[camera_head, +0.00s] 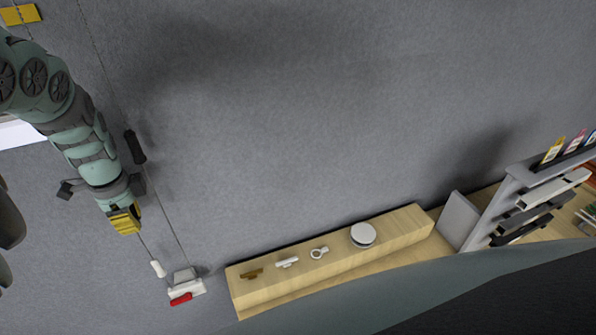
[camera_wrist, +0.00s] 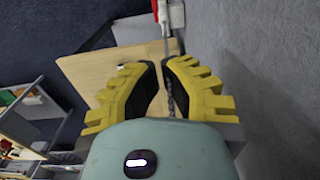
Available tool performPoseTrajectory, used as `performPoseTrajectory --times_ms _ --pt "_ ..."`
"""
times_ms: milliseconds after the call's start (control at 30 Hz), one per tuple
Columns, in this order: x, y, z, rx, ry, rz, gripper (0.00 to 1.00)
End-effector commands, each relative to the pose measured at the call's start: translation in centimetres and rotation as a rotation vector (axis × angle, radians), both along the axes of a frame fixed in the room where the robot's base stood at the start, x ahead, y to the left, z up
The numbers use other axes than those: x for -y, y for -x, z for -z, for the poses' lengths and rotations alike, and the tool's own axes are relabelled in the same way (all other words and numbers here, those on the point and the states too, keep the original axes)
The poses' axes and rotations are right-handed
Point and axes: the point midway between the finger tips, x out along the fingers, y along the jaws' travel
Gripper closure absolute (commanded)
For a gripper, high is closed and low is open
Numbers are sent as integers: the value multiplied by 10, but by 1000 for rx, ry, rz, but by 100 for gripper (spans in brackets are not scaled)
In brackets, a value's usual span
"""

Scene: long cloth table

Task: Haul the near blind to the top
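My gripper (camera_head: 125,220) has yellow ridged fingers and hangs down at the left of the head view. In the wrist view, its fingers (camera_wrist: 161,64) stand a little apart, with a narrow gap between the tips. A thin cord or chain (camera_wrist: 169,88) runs through this gap, close to the right finger. A thin cord also runs below my gripper in the head view (camera_head: 147,246), ending in a white pull (camera_head: 157,268). A second thin cord carries a dark handle (camera_head: 135,147) beside my arm. No blind slats show clearly; I cannot tell which blind each cord serves.
A white and red item (camera_head: 186,284) lies below the cords; it shows in the wrist view (camera_wrist: 176,14). A shelf rack (camera_head: 510,200) is farther right. The grey wall between is bare.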

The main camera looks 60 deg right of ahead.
Motion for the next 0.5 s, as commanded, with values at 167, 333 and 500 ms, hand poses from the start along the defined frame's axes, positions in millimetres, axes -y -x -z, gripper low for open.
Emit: performPoseTrajectory --times_ms 167,333,500 --pt "1 1 14 -2 0 2 100" --pt "2 3 37 -8 2 3 100" --pt "3 3 61 -6 4 3 100"
